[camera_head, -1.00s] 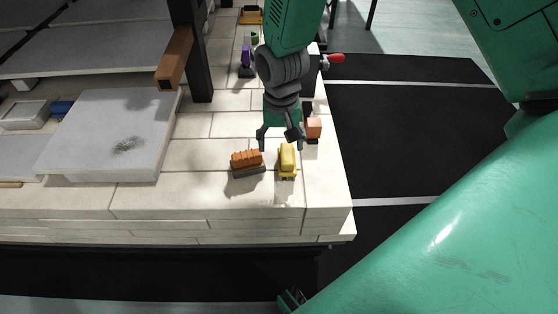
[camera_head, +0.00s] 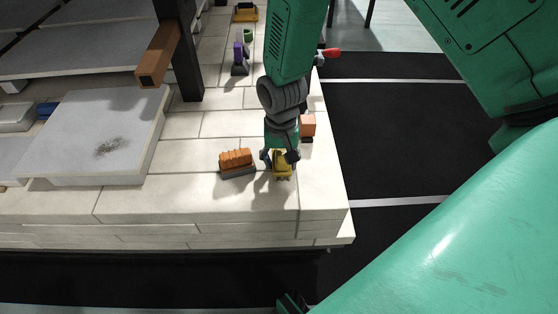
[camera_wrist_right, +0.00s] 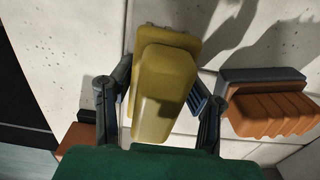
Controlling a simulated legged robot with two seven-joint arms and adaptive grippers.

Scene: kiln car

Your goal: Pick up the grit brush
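A yellow block-shaped tool on a wider yellow base, likely the grit brush, stands on the pale brick deck near its front right corner (camera_head: 282,173). It fills the middle of the right wrist view (camera_wrist_right: 163,80). My right gripper (camera_head: 280,158) is over it from above, with one finger on each side. The fingers look open around it; a firm grip does not show. The gripper hides part of the tool in the head view.
An orange ridged block on a grey base (camera_head: 236,161) stands close to the left. A small orange-brown block (camera_head: 308,124) stands behind to the right. A dark post (camera_head: 183,60), a purple item (camera_head: 238,55) and a grey slab (camera_head: 95,135) are farther off.

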